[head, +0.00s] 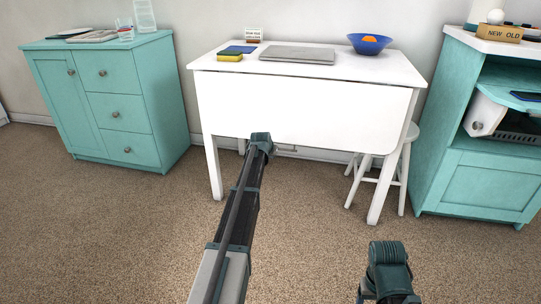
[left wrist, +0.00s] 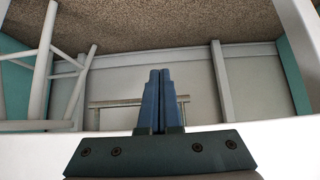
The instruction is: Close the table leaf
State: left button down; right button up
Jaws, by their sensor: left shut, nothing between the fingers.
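The white table leaf (head: 310,110) hangs down steeply from the front edge of the white table (head: 345,68) in the head view. My left gripper (head: 261,137) is at the leaf's lower edge, left of its middle. In the left wrist view its two blue fingers (left wrist: 159,100) are shut with nothing between them, pointing past a white edge toward the space under the table. I cannot tell if they touch the leaf. Part of my right arm's end shows low at the right, its fingers hidden.
On the tabletop are a closed grey laptop (head: 298,55), a blue bowl (head: 370,43) with something orange, and a yellow-green sponge (head: 229,57). A white stool (head: 405,165) stands by the table's right leg. Teal cabinets (head: 110,100) flank the table; the carpet in front is clear.

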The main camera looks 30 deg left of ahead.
pick_arm(q)
jog(key=s+d+f+b, duration=0.1)
jog(key=s, duration=0.5)
jog(key=s+d+f+b, duration=0.1)
jog(key=s+d+f, duration=0.1)
jog(key=s, duration=0.4)
jog(key=shift+b, duration=0.35)
jog(key=shift+s, duration=0.1)
